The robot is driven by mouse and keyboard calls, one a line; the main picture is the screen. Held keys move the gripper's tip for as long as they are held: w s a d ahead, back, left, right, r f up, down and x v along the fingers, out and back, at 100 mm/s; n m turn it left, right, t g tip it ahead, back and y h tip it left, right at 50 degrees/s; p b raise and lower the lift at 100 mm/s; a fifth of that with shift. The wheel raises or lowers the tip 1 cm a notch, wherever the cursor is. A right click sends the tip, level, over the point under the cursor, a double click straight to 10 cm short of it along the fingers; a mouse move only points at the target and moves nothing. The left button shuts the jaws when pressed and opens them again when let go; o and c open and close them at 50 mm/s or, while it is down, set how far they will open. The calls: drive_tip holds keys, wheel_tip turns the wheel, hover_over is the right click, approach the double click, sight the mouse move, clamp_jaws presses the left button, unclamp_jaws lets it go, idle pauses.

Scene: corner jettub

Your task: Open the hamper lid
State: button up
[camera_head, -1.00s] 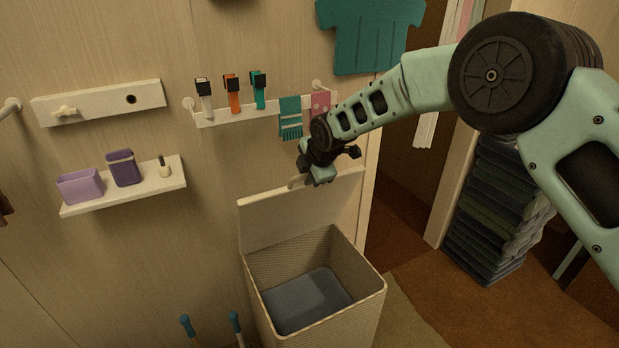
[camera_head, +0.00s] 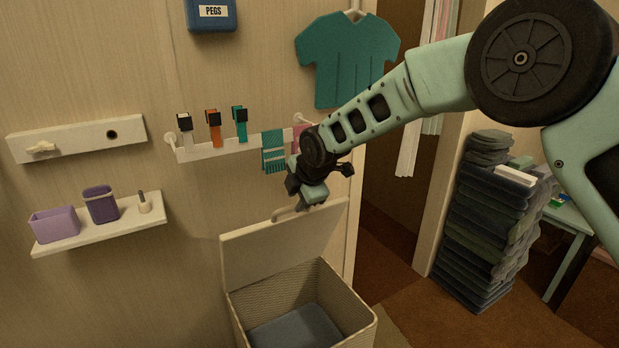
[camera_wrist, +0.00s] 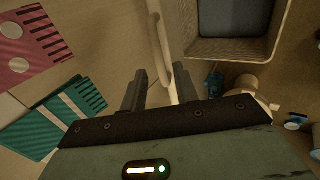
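The hamper (camera_head: 345,305) stands at the lower middle of the head view, its mouth uncovered, with grey-blue cloth (camera_head: 295,330) inside. It also shows in the wrist view (camera_wrist: 277,50). Its pale lid (camera_head: 265,248) is raised, standing nearly upright at the back by the wall. A curved lid handle (camera_head: 284,213) is at the lid's upper edge. My gripper (camera_head: 311,203) is at that edge, just right of the handle. In the wrist view my gripper (camera_wrist: 160,72) has its fingers apart, with the handle (camera_wrist: 156,30) running down toward the gap. I cannot tell whether they touch.
A peg rail (camera_head: 225,147) with clips and small cloths is on the wall above the lid. A wall shelf (camera_head: 95,233) holds purple containers at left. A tall stack of folded dark fabric (camera_head: 480,230) stands at right. Brown floor (camera_head: 395,265) lies between.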

drive_tip(key=b+v, duration=0.1)
drive_tip(key=v, duration=1)
drive_tip(key=shift+s+r, duration=0.15)
drive_tip(key=shift+r, duration=0.15)
drive_tip(key=shift+d, duration=0.1)
